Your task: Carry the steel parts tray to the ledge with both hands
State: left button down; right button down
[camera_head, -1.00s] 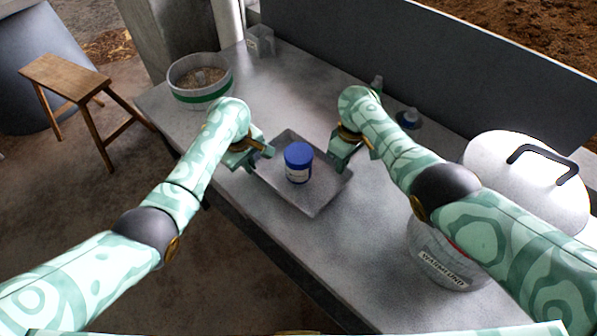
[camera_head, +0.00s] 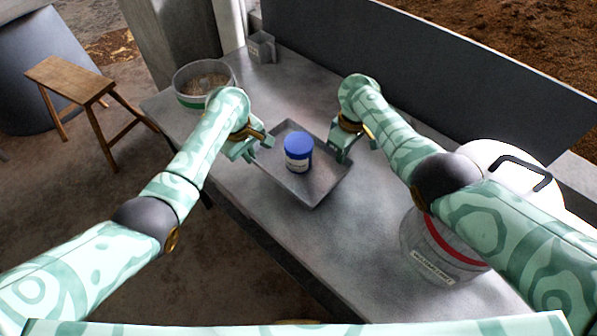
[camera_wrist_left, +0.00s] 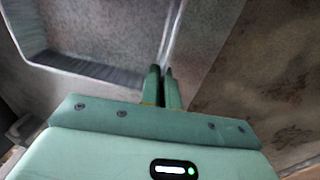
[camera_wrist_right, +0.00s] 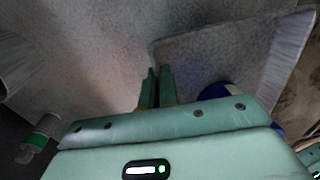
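The steel parts tray (camera_head: 314,194) is a shallow grey rectangle over the grey worktop, and a white jar with a blue lid (camera_head: 298,152) stands upright in it. My left gripper (camera_head: 262,142) is at the tray's left rim; in the left wrist view its fingers (camera_wrist_left: 162,84) are close together on the rim (camera_wrist_left: 175,40). My right gripper (camera_head: 337,153) is at the opposite rim; its fingers (camera_wrist_right: 158,84) are close together there in the right wrist view. I cannot tell whether the tray is clear of the worktop. I cannot clearly identify the ledge.
A large lidded pot with a red band (camera_head: 425,240) stands right. A long dark panel (camera_head: 420,75) runs behind. A wooden stool (camera_head: 68,78) is on the floor.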

dwell(0.6)
pick_arm(q)
jog(key=shift+r, duration=0.2)
pick_arm(e)
jog(key=shift+r, duration=0.15)
